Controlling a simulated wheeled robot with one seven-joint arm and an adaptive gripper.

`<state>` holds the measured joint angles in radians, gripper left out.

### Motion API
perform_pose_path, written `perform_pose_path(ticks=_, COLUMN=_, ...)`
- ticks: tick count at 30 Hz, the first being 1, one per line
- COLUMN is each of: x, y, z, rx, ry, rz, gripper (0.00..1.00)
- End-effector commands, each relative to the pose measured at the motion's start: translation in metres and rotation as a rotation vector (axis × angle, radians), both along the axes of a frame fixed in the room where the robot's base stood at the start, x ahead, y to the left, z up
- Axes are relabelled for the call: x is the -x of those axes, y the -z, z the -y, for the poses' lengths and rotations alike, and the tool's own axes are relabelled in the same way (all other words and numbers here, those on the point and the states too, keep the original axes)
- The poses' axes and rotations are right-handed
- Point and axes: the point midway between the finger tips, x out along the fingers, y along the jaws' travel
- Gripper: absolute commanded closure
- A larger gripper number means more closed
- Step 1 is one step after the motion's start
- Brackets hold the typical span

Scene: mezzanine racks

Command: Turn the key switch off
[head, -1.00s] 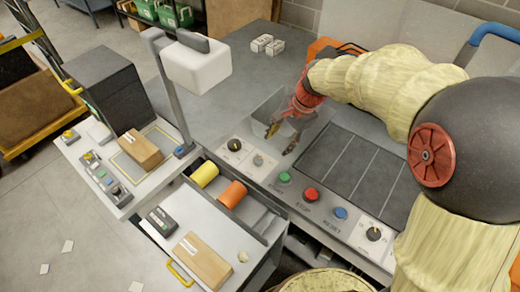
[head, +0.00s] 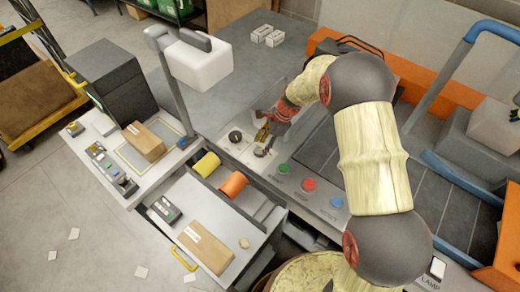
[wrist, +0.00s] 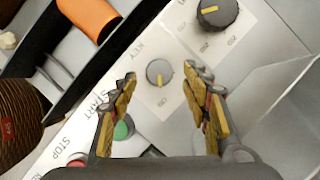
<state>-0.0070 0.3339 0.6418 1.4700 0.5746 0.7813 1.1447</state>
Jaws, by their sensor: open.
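The key switch is a small grey round knob (wrist: 159,73) with a yellow mark, on a light panel plate labelled KEY. Its mark points towards a small label below it in the wrist view, which I cannot read surely. It also shows in the head view (head: 259,152). My gripper (head: 266,136) is open and empty, just above the panel. In the wrist view its two fingers stand either side of the knob, with a gap on both sides. I cannot tell how far the fingertips are above the panel.
A larger dark dial (wrist: 217,12) sits close beside the key switch. A green START button (wrist: 123,128) lies near one finger, and a red STOP button (head: 308,184) is further along the panel. A clear-walled bin (wrist: 280,90) is to the right in the wrist view.

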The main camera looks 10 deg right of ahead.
Motion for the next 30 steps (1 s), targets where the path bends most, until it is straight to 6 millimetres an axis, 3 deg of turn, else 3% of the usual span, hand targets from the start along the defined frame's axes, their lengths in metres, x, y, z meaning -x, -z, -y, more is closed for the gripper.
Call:
perform_pose_path(ticks=5, x=0.0, y=0.022, z=-0.009, rx=0.0, ry=0.0, rz=-0.001, gripper=0.52)
perform_pose_path(ticks=14, x=0.0, y=0.025, z=-0.01, rx=0.0, ry=-0.001, rz=0.001, gripper=0.52)
perform_pose_path(ticks=30, x=0.0, y=0.025, z=-0.01, rx=0.0, ry=-0.001, rz=0.0, gripper=0.83)
